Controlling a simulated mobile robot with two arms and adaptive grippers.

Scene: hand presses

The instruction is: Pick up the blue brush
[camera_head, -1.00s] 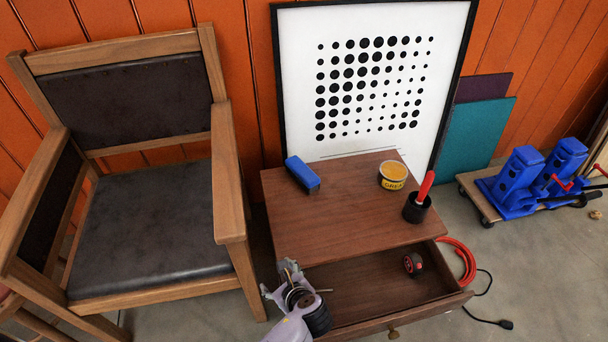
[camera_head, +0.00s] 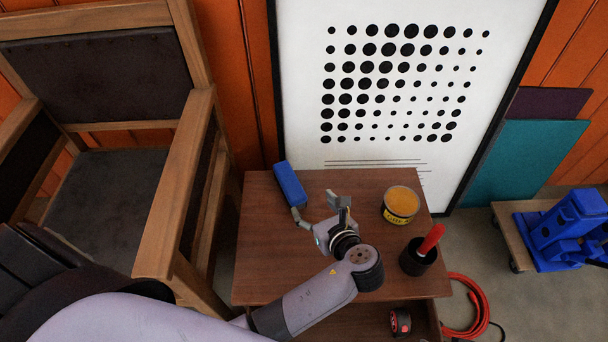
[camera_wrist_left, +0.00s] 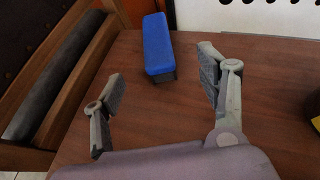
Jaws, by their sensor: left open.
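The blue brush (camera_head: 290,184) is a small block with a blue top and a dark underside. It lies at the back left of the brown cabinet top (camera_head: 270,250). My left gripper (camera_head: 318,214) is open and empty over the cabinet top, in front of the brush and slightly to its right. In the left wrist view the brush (camera_wrist_left: 158,48) lies beyond the fingertips, between their lines, and apart from both fingers of the gripper (camera_wrist_left: 160,85). My right gripper is not in view.
A yellow tin (camera_head: 400,205) and a black cup with a red handle (camera_head: 420,256) stand on the cabinet's right side. A wooden chair (camera_head: 170,200) stands close on the left. A framed dotted board (camera_head: 400,150) is behind. An open drawer holds a red-and-black item (camera_head: 400,322).

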